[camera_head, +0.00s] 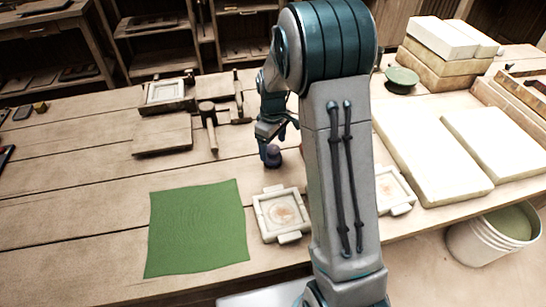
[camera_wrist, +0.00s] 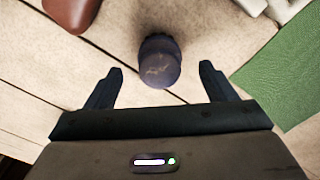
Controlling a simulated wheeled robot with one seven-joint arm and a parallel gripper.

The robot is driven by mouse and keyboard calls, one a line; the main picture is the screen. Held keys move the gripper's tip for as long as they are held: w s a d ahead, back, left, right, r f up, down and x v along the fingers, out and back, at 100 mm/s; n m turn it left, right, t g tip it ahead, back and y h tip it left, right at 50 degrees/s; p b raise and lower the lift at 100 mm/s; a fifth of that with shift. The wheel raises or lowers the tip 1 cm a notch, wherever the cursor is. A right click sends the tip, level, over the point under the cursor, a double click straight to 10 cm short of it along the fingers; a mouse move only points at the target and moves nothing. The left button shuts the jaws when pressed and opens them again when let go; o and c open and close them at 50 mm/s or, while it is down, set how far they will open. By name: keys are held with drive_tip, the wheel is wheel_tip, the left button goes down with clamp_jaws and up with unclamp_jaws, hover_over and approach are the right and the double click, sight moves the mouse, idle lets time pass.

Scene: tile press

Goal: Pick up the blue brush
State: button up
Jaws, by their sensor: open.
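A small dark blue, rounded object, which looks like the blue brush (camera_head: 273,156), stands on the wooden table below my gripper (camera_head: 276,130). In the wrist view the brush (camera_wrist: 159,58) is seen from above as a dark blue knob with a paler worn patch. My gripper (camera_wrist: 161,74) is open, with one finger to each side of the brush in the picture. The fingers do not visibly touch it. The lower part of the brush is hidden beneath its top.
A green cloth (camera_head: 197,227) and a white mould (camera_head: 281,213) lie at the front. A wooden mallet (camera_head: 210,125) lies to the left. White slabs (camera_head: 430,155) are at the right. A reddish-brown object (camera_wrist: 72,12) shows in the wrist view.

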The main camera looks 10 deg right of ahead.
sight(272, 148)
wheel_tip(272, 148, down, 5)
drive_tip(key=shift+w+f, duration=0.1)
drive_tip(key=c, duration=1.1)
drive_tip(key=shift+r, duration=0.2)
drive_tip(key=shift+r, duration=0.3)
drive_tip(key=r, duration=0.4)
drive_tip(key=shift+s+d, duration=0.25)
drive_tip(key=shift+d, duration=0.05)
drive_tip(key=s+d+r, duration=0.4)
drive_tip(key=s+d, duration=0.1)
drive_tip(key=s+d+r, duration=0.2)
drive_tip(key=shift+s+d+r, duration=0.1)
drive_tip(key=shift+s+d, duration=0.2)
drive_tip(key=shift+d, duration=0.1)
